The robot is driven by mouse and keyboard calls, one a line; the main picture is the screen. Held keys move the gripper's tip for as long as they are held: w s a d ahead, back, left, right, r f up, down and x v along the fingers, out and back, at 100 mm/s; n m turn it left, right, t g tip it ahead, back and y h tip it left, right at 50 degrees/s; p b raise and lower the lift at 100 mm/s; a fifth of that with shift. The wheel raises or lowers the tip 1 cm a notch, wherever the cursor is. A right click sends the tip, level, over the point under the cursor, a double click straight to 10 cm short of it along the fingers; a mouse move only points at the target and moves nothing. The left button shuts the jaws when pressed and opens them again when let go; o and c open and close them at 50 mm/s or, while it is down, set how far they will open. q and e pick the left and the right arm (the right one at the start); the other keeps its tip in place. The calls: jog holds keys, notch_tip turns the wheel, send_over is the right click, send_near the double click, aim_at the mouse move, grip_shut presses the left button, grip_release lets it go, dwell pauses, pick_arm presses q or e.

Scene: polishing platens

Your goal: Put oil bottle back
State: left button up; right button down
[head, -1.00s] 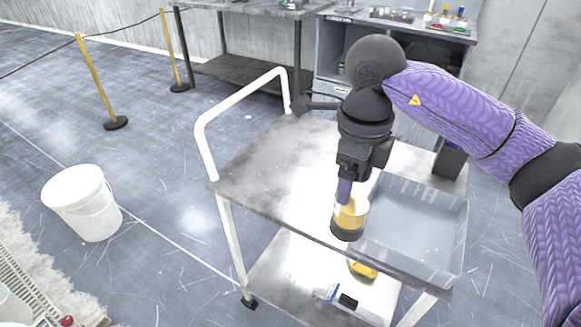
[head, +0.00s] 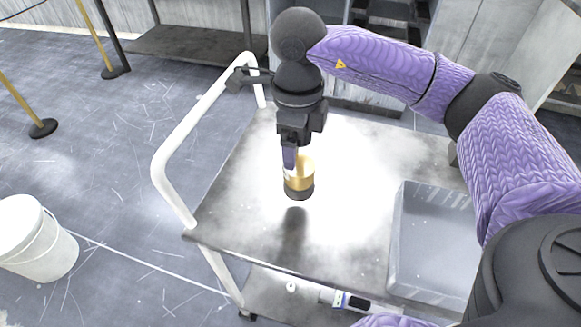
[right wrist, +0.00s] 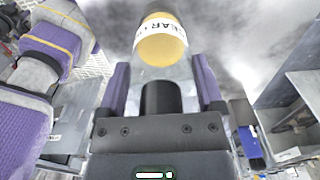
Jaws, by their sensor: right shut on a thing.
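The oil bottle (head: 299,178) has a yellow body and a dark end that faces down in the head view. My right gripper (head: 291,158) is shut on it from above and holds it over the cart's top shelf (head: 240,215). A dark shadow lies on the shelf below, and the bottle looks raised off the surface. In the right wrist view the bottle (right wrist: 163,45) shows a white label with black letters between the two purple fingers of the gripper (right wrist: 163,85). My left gripper is not in view.
A grey plastic bin (head: 432,235) stands on the right part of the cart. The cart's white handle (head: 180,130) rises at its left. Small items (head: 345,300) lie on the lower shelf. A white bucket (head: 35,240) stands on the floor at left. The top shelf's left half is clear.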

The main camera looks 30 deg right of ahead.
notch_tip(320, 180, down, 4)
jog(key=shift+f+b, duration=0.1)
jog(key=shift+b, duration=0.4)
jog(key=shift+f, duration=0.35)
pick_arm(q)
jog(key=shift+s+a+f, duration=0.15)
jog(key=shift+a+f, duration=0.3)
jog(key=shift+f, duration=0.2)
pick_arm(e)
jog(key=shift+r, duration=0.1)
